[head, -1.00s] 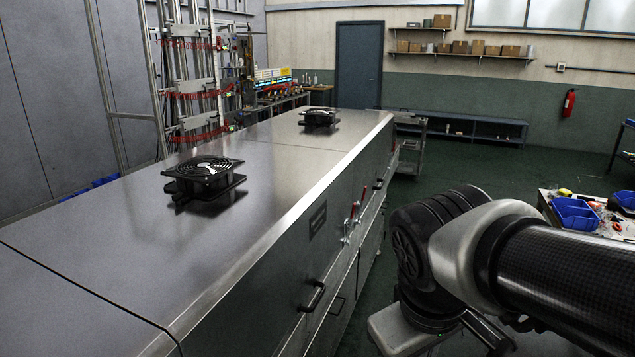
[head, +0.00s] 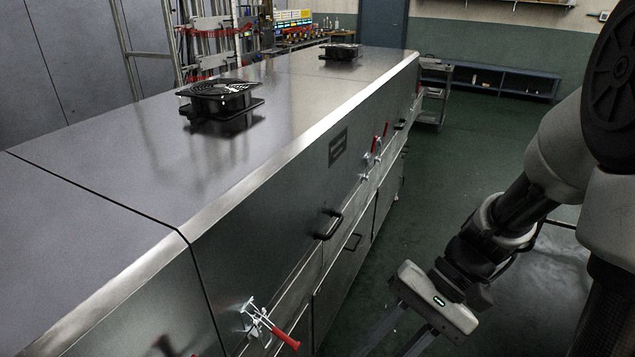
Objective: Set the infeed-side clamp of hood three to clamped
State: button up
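The dryer's side carries red-handled toggle clamps. The nearest clamp (head: 264,324) is at the bottom, beside a hood seam; its red handle slopes down and outward to the right. Two more clamps sit farther along: one clamp (head: 373,152) and another just beyond it (head: 384,133), both with red handles pointing up. A dark plate (head: 338,147) is on the panel near them; its text is too small to read, so I cannot tell which hood is three. My gripper (head: 388,339) is right of the dryer, apart from every clamp, its two fingers spread and empty, tips near the picture's bottom edge.
Black pull handles (head: 329,226) stick out from the dryer's side. Black fans (head: 219,98) stand on its steel top. A grey cart (head: 435,92) is at its far end. A blue bench (head: 500,80) lines the back wall. The green floor right of the dryer is clear.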

jog(key=w+a+f+m+y+b, duration=0.1)
jog(key=a+f+m+y+b, duration=0.1)
jog(key=f+m+y+b, duration=0.3)
jog(key=w+a+f+y+b, duration=0.1)
jog(key=w+f+y, duration=0.15)
jog(key=f, duration=0.45)
jog(key=m+t+y+b, duration=0.5)
jog(key=m+t, duration=0.6)
jog(key=t, duration=0.3)
send_near(286, 337)
jog(key=shift+m, duration=0.3)
jog(key=x, duration=0.6)
jog(key=b+x, duration=0.1)
jog(key=x, duration=0.2)
jog(key=shift+w+a+f, duration=0.15)
jog(key=shift+w+a, duration=0.05)
jog(key=shift+a, duration=0.25)
grip_shut()
